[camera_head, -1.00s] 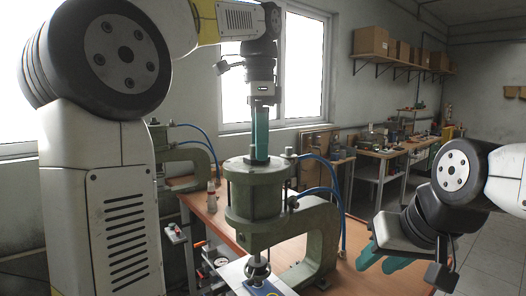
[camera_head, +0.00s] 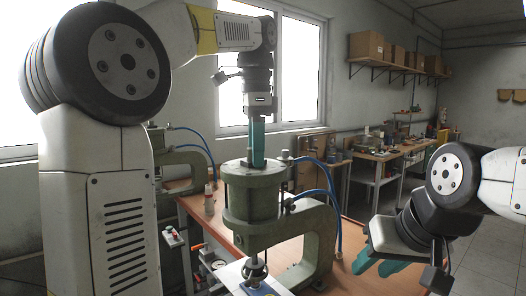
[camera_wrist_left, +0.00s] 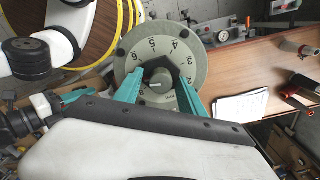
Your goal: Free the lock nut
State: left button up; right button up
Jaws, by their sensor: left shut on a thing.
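The green pneumatic press (camera_head: 253,200) stands on the bench with its round cylinder upright. My left gripper (camera_head: 258,164) points straight down onto the cylinder top. In the left wrist view the top is a numbered dial (camera_wrist_left: 134,57), and its left fingers (camera_wrist_left: 160,88) close from both sides on the lock nut (camera_wrist_left: 158,74), a dark and grey piece at the dial's centre. The fingers partly hide the nut. My right gripper (camera_head: 378,266) is low at the right, beside the press; its teal fingers are apart and nothing shows between them.
A second green press (camera_head: 180,158) with blue hoses stands behind on the left. A bottle (camera_head: 209,202) stands on the wooden bench. A white sheet (camera_wrist_left: 240,106) lies right of the dial. A blue hose (camera_head: 335,205) runs along the press's right side.

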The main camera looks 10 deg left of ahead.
pick_arm(q)
jog(key=n, duration=0.5)
jog(key=shift+w+a+n, duration=0.1)
jog(key=shift+w+n, duration=0.05)
jog(key=shift+n, duration=0.25)
jog(key=n, duration=0.5)
jog(key=shift+a+n, duration=0.1)
jog(key=shift+n, duration=0.2)
jog(key=shift+w, duration=0.1)
jog(key=o, duration=1.4)
jog(key=shift+c, duration=0.2)
